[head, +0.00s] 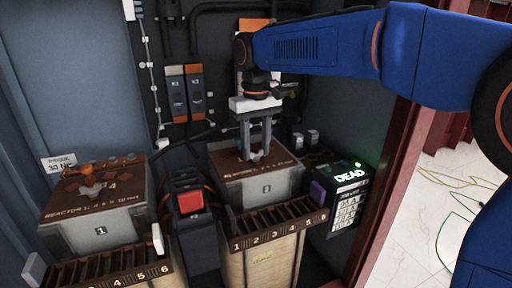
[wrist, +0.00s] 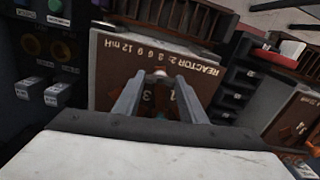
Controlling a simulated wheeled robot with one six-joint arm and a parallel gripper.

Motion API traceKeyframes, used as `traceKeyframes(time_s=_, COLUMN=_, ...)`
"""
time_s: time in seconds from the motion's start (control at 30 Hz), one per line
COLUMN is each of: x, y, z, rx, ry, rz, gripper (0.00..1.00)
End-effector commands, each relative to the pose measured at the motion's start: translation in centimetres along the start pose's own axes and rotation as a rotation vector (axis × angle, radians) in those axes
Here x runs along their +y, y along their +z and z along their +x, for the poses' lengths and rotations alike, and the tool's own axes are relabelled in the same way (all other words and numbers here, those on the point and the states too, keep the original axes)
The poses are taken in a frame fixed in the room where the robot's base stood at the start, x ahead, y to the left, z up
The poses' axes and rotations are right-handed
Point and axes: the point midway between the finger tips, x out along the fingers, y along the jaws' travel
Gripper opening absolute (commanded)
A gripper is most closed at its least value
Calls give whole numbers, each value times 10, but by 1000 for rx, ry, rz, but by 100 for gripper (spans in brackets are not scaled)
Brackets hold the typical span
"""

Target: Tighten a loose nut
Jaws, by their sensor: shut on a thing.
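My gripper (head: 256,156) reaches down from above onto the brown top of the reactor marked 2 (head: 280,163). In the wrist view, my gripper (wrist: 158,80) has its fingers converging on a small pale rounded piece, apparently the nut (wrist: 159,72), over the brown REACTOR 2 panel (wrist: 118,75). The fingers are shut on it and largely hide it. Whether it sits loose or tight on its stud cannot be seen. The reactor marked 1 (head: 98,232) stands at left with an orange-brown fitting and a pale cross-shaped piece (head: 92,187) on top.
Slotted racks (head: 275,218) with numbered slots stand in front of both reactors. A dark unit with a red block (head: 190,202) is between them. A tester reading DEAD (head: 350,176) is at right, near a red post (head: 392,190). A torque card (head: 60,164) is at left.

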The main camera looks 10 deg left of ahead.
Motion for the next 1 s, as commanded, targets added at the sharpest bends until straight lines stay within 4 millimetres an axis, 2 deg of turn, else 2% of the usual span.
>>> traceKeyframes(time_s=0.57, x=0, y=0, z=-1, rx=3, ry=0, rz=37, gripper=15)
traceKeyframes(time_s=0.6, x=0, y=0, z=-1, rx=3, ry=0, rz=37, gripper=40)
traceKeyframes(time_s=0.67, x=0, y=0, z=-1, rx=3, ry=0, rz=37, gripper=54)
traceKeyframes(time_s=1.0, x=0, y=0, z=-2, rx=1, ry=0, rz=36, gripper=56)
